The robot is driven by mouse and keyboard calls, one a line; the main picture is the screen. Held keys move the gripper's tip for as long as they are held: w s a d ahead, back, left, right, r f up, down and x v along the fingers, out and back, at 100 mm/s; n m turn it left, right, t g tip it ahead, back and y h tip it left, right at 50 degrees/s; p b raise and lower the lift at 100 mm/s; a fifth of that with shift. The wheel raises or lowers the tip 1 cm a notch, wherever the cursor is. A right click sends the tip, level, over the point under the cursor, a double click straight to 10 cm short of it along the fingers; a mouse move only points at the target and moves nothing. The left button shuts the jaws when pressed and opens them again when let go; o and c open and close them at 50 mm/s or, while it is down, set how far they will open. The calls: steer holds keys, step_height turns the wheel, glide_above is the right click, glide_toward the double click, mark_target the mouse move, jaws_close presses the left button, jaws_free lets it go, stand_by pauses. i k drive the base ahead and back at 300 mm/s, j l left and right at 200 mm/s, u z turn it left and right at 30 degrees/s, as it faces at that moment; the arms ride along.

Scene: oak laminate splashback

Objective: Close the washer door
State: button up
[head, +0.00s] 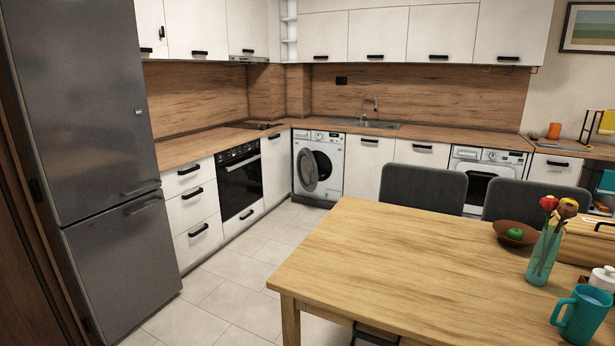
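A white front-loading washer (333,147) stands under the counter in the back corner of the kitchen. Its round door (308,170) is swung open to the left, with a grey rim and dark glass. Part of the dark drum opening shows to the right of the door. My gripper is not in this view.
A wooden table (400,255) fills the right foreground, holding a vase (545,254), a bowl (506,232) and a teal mug (580,315). Grey chairs (424,187) stand behind it. A fridge (90,130) is at left. The tiled floor (245,270) between is clear.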

mark_target(306, 164)
steer(key=i+j+u, duration=0.35)
steer(key=i, duration=0.15)
steer(key=i+u, duration=0.35)
steer(key=i, duration=0.15)
steer(key=i+u, duration=0.35)
steer(key=i, duration=0.15)
steer(key=i+u, duration=0.5)
steer(key=i, duration=1.1)
steer(key=i+l+z, duration=0.2)
steer(key=i+z, duration=0.7)
steer(key=i+j+z, duration=0.25)
steer(key=i+z, duration=0.15)
steer(key=i, duration=0.2)
steer(key=i+l+z, duration=0.15)
steer(key=i+z, duration=0.25)
steer(key=i, duration=0.55)
steer(key=i+j+z, duration=0.2)
steer(key=i+z, duration=0.2)
steer(key=i, duration=0.6)
steer(key=i+j+z, duration=0.1)
steer(key=i, duration=0.65)
steer(key=i+j, duration=0.2)
steer(key=i, duration=0.5)
steer(key=i+j+u, duration=0.4)
steer(key=i+j, duration=0.25)
